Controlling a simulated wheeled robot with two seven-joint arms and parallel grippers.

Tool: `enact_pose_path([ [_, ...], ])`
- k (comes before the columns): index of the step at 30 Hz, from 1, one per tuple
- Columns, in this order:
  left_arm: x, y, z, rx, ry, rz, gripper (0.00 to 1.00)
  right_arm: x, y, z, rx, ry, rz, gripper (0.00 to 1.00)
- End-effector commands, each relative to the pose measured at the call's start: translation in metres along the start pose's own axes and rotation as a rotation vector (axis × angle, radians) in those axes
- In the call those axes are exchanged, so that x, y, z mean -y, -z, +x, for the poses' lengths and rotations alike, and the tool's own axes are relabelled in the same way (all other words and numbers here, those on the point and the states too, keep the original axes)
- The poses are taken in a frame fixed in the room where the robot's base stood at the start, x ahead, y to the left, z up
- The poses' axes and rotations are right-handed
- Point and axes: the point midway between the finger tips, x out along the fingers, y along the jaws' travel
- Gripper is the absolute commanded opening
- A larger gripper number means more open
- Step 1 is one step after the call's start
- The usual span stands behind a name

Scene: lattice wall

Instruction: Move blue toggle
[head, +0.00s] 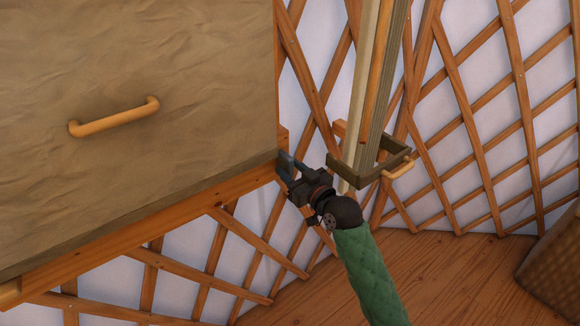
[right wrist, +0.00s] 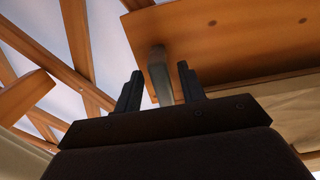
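A blue-grey peg-like piece (right wrist: 160,75), probably the blue toggle, sticks out from a wooden board in the right wrist view. My right gripper (right wrist: 160,92) is open, with one dark finger on each side of this piece and a gap showing on both sides. In the head view my right gripper (head: 286,167) is at the lower right corner of the large tan panel, by the wooden rail. Bluish-grey parts show there, but I cannot clearly tell toggle from fingers. My left gripper is not in view.
The tan panel (head: 190,60) has a wooden handle (head: 114,117) and a wooden rail (head: 150,229) below. Right of my gripper, a bracket (head: 366,170) holds upright poles (head: 371,80). A lattice wall (head: 470,80) stands behind. A woven basket (head: 555,262) stands on the wooden floor.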

Motion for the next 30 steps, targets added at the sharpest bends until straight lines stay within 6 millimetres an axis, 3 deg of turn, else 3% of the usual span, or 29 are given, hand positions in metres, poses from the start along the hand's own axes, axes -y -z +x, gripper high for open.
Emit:
enact_pose_path([
  [12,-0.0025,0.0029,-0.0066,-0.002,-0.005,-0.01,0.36,0.0004,-0.0003,0.0074,0.0,0.0,0.0,0.38],
  [18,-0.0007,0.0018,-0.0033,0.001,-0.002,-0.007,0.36,0.0003,-0.0003,0.0073,0.001,0.0,0.0,0.0],
  [30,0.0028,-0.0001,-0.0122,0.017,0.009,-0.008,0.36,0.0014,0.001,0.0074,0.001,0.0,0.037,0.0],
])
